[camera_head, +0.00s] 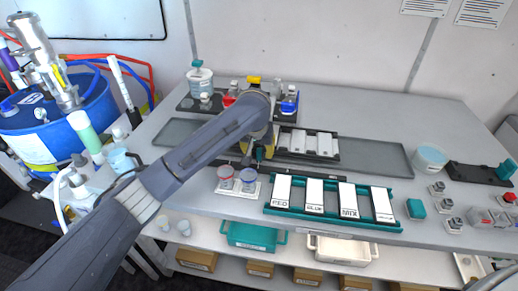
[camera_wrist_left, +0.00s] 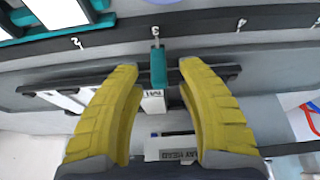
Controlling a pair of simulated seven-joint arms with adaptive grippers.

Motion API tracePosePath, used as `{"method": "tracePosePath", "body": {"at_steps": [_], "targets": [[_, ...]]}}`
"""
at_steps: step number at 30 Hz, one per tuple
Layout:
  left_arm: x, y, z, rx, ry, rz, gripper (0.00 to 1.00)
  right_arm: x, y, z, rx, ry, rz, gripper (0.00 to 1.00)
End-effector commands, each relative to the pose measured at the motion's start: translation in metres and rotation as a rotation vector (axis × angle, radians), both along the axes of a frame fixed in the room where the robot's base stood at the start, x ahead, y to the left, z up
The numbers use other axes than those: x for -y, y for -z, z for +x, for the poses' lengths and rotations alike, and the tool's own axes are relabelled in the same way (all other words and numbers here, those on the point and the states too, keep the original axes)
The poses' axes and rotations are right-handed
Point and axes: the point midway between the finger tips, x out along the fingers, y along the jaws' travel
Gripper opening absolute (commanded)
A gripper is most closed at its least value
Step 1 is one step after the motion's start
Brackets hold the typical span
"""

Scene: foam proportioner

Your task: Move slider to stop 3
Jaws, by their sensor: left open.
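The slider appears to be a teal block (camera_wrist_left: 158,68), which also shows in the head view (camera_head: 260,153) just below my gripper. My left gripper (camera_wrist_left: 160,95) is open, with one yellow finger on each side of the block and gaps visible. In the head view my left arm hides most of the gripper (camera_head: 258,150) and part of the strip. My right gripper is not in view.
A teal tray (camera_head: 335,219) with several white labelled plates lies in front. Cups (camera_head: 248,178) stand on a white holder near my arm. Bottles (camera_head: 290,98) stand at the back.

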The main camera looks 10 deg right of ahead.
Motion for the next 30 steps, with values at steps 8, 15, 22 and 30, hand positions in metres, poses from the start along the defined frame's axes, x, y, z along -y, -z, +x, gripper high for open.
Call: {"method": "tracePosePath", "body": {"at_steps": [8,15,22,30], "targets": [[-0.003,-0.021,-0.007,0.003,0.002,-0.001,0.38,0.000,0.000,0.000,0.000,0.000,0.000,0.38],[-0.010,-0.062,-0.022,0.006,0.002,0.001,0.38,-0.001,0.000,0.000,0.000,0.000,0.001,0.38],[-0.016,-0.091,-0.033,0.004,0.001,0.001,0.38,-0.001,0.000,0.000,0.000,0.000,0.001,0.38],[-0.019,-0.108,-0.040,0.002,0.000,0.000,0.38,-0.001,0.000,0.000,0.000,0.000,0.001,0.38]]}}
